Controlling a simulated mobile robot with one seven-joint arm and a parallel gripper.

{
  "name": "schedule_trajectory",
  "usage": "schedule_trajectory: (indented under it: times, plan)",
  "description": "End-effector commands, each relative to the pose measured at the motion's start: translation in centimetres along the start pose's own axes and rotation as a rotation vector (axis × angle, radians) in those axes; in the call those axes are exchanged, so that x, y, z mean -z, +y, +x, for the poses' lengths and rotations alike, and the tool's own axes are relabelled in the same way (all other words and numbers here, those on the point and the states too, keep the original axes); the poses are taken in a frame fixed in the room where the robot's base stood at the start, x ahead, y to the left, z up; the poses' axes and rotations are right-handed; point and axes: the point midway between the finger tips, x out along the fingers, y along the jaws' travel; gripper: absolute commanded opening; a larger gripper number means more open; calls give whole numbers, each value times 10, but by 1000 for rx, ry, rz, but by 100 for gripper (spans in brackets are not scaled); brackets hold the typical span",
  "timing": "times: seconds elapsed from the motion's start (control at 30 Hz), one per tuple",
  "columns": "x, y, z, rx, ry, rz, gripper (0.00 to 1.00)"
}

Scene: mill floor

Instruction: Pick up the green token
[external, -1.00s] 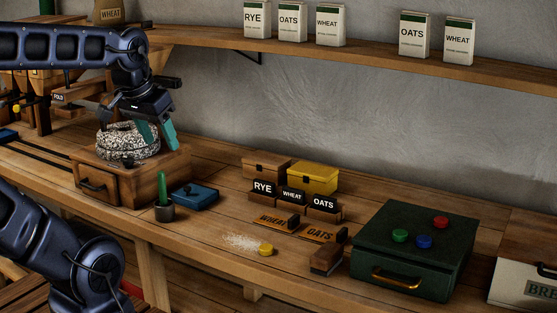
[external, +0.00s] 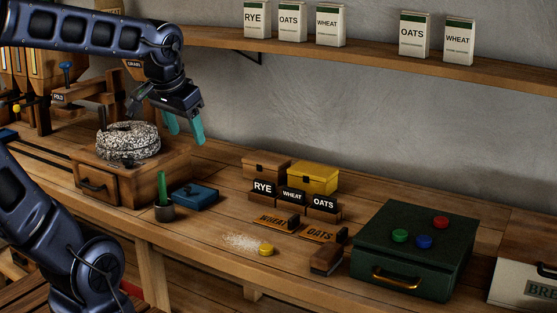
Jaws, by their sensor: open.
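The green token (external: 400,236) is a small round disc lying on top of the dark green box (external: 380,262) at the right of the bench. A blue token (external: 424,242) lies just right of it and a red token (external: 440,222) lies farther back on the same lid. My gripper (external: 186,130) is open and empty, with teal fingers pointing down. It hangs in the air above the back of the bench, right of the millstone and far to the left of the green token.
A speckled millstone (external: 130,140) sits on a wooden drawer box. A shelf (external: 370,60) with grain packets runs above.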

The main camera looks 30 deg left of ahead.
Motion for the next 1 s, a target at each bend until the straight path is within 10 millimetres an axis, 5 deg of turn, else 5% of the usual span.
schedule_trajectory:
  times: [0.5, 1.0]
  plan:
    - [110, 92, 70, 2, -12, 273, 59]
    - [172, 224, 154, -147, 3, 505, 59]
